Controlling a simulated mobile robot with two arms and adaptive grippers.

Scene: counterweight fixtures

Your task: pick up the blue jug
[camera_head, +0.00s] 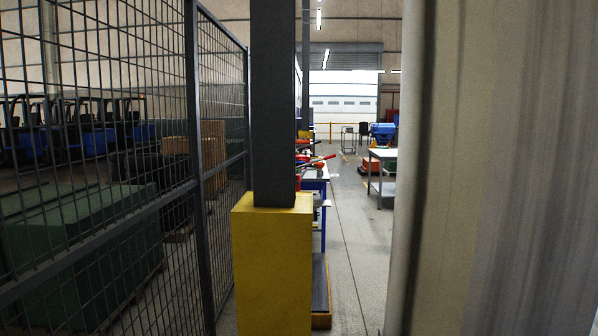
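I cannot make out a blue jug in this view. A blue object (383,131) shows far off at the right of the aisle, but it is too small to tell what it is. Neither of my grippers is in view.
A dark post with a yellow base (272,262) stands close ahead. A wire mesh fence (196,150) runs along the left. A large pale surface (510,170) blocks the right. A blue-framed workbench (323,187) is partly hidden behind the post. The aisle floor (352,250) between is clear.

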